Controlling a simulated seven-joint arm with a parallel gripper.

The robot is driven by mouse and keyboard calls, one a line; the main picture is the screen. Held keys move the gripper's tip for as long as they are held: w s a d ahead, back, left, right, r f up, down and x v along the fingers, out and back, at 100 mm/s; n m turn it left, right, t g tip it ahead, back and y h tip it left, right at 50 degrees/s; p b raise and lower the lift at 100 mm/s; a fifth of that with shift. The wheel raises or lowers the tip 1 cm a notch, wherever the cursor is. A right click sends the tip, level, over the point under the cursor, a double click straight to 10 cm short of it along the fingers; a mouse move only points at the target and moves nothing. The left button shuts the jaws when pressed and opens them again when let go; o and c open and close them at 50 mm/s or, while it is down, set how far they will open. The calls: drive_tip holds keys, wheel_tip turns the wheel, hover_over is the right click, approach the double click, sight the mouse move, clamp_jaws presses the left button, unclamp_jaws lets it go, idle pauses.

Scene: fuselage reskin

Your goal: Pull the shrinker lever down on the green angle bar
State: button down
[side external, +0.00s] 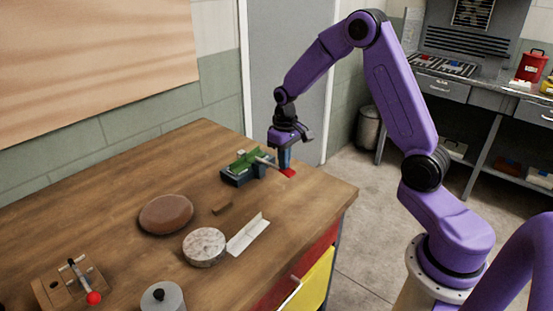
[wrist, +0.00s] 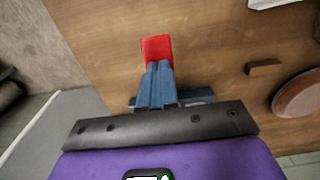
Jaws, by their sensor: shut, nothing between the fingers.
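The shrinker (side external: 236,179) is a small dark grey-blue block at the far end of the wooden table in the side view. The green angle bar (side external: 246,161) lies across its top. A pale lever rod (side external: 266,162) runs low to the right from it towards my fingers. A flat red piece (side external: 289,173) is at my fingertips; it also shows in the wrist view (wrist: 156,47), just beyond them. I cannot tell whether they touch. My gripper (side external: 285,167) points down, with its blue fingers shut and empty. In the wrist view, the gripper hides most of the shrinker.
On the table (side external: 110,185) are a brown oval pad (side external: 166,214), a small brown block (side external: 222,208), a speckled round disc (side external: 204,247), a pale angled strip (side external: 248,234), a grey cylinder (side external: 162,297) and a red-knobbed lever device (side external: 72,285). The table's right edge is near my gripper.

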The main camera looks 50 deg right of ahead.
wheel_tip(320, 180, up, 9)
drive_tip(key=shift+r, duration=0.15)
idle(0.9)
drive_tip(key=shift+s, duration=0.1)
idle(0.5)
drive_tip(key=shift+f, duration=2.25)
idle(0.9)
drive_tip(key=shift+f, duration=3.3)
drive_tip(key=shift+r, duration=0.1)
wheel_tip(320, 180, up, 11)
